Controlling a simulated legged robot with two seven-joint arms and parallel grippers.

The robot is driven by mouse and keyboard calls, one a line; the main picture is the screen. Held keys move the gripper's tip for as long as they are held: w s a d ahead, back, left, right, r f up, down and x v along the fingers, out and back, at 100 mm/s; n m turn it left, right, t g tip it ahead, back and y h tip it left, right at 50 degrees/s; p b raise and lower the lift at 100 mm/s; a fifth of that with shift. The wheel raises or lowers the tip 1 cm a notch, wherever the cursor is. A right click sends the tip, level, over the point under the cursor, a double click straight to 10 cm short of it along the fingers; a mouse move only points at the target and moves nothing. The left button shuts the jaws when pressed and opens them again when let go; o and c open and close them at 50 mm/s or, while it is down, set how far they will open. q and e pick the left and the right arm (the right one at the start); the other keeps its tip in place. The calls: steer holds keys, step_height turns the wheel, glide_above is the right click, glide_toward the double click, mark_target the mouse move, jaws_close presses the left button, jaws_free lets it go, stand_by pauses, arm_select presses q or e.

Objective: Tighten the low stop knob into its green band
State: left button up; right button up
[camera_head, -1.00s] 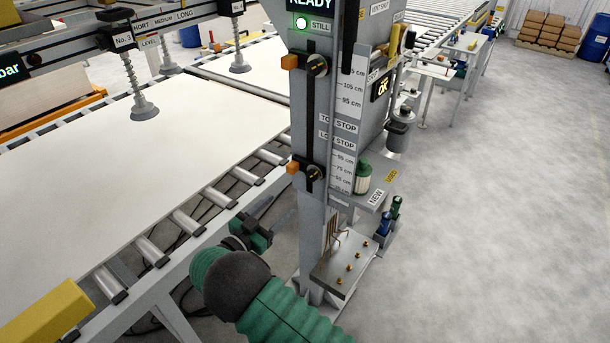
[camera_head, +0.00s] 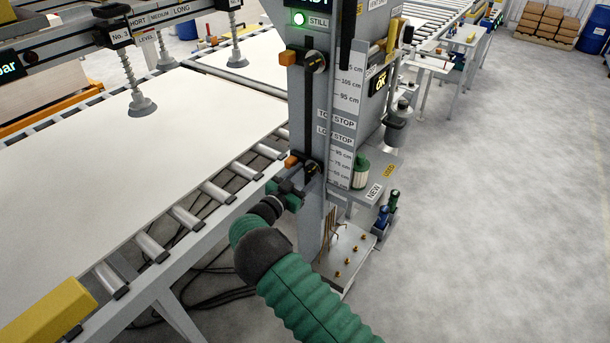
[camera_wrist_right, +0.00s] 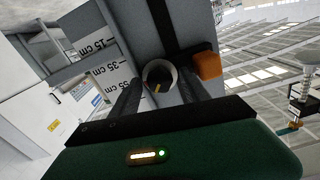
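The low stop knob (camera_head: 312,168) is a dark round knob on the slotted front of the grey column, beside the LOW STOP label. In the right wrist view the knob (camera_wrist_right: 159,74) faces me, with a light rim and a small yellow mark. My right gripper (camera_head: 302,182) is at the knob. In the wrist view its two dark fingers (camera_wrist_right: 159,80) are apart, one on each side of the knob; I cannot tell whether they touch it. I see no green band on the knob. My left gripper is not in view.
An orange block (camera_head: 292,161) sits just left of the knob. An upper knob (camera_head: 315,61) is higher on the column. The roller conveyor (camera_head: 180,220) is left.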

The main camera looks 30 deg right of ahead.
jaws_close()
steer(key=b, duration=0.1)
steer(key=m+b, duration=0.1)
steer(key=shift+f+m+b, duration=0.25)
steer(key=shift+m+b, duration=0.05)
steer(key=shift+b, duration=0.05)
steer(key=shift+r+m, duration=0.2)
steer(key=shift+m, duration=0.1)
steer(key=shift+r, duration=0.1)
steer(key=shift+o, duration=0.8)
jaws_free()
steer(key=shift+a, duration=0.15)
